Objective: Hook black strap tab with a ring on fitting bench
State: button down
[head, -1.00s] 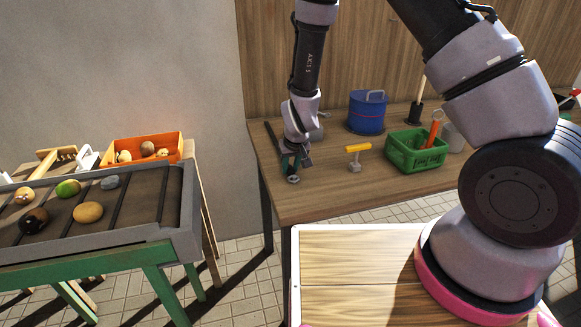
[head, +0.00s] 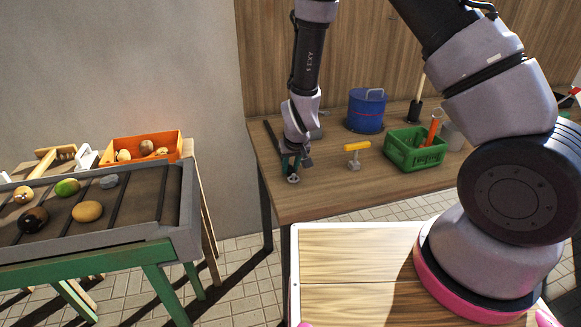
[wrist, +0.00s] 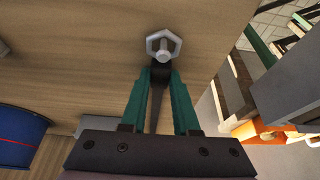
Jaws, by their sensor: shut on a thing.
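My gripper (head: 291,163) is at the left front part of the wooden fitting bench (head: 330,205), pointing down. In the wrist view its two teal fingers (wrist: 160,78) are shut on the black strap tab (wrist: 157,72), which shows as a dark strip between them. A grey six-sided metal ring (wrist: 150,42) is at the tab's end, just beyond the fingertips. A short light-grey peg (wrist: 163,49) shows within the ring's opening. I cannot tell whether the ring is around the peg or above it. The ring also shows small below the fingers in the head view (head: 293,179).
A yellow-handled tool (head: 356,147), a green basket (head: 415,155) and a blue drum (head: 366,112) stand to the right on the bench. A sorting table (head: 150,240) with potatoes and an orange crate (head: 170,143) are at the left. The bench front is mostly clear.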

aim_at(290, 169)
jog(key=shift+r, duration=0.2)
jog(key=shift+r, duration=1.8)
jog(key=shift+r, duration=0.1)
